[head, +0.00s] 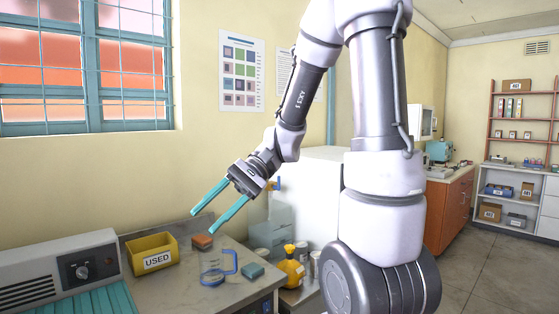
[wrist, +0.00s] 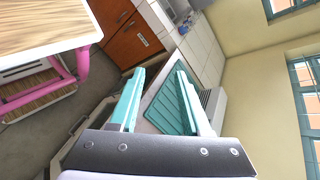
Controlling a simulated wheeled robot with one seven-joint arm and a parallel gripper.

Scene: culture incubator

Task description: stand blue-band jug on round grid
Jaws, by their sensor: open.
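A clear jug with a blue handle and blue markings (head: 213,271) stands upright on the grey counter (head: 190,293). I take it for the blue-band jug. My gripper (head: 204,222) is open and empty, in the air above and behind the jug in the picture, pointing down to the left. In the wrist view its two teal fingers (wrist: 160,75) are spread apart with nothing between them. I cannot make out a round grid in either view.
A yellow box labelled USED (head: 152,254), a brown block (head: 203,242), a teal block (head: 251,270) and a yellow bottle (head: 291,268) stand near the jug. A grey device with a dial (head: 60,270) and a teal ribbed mat (head: 100,301) are at left.

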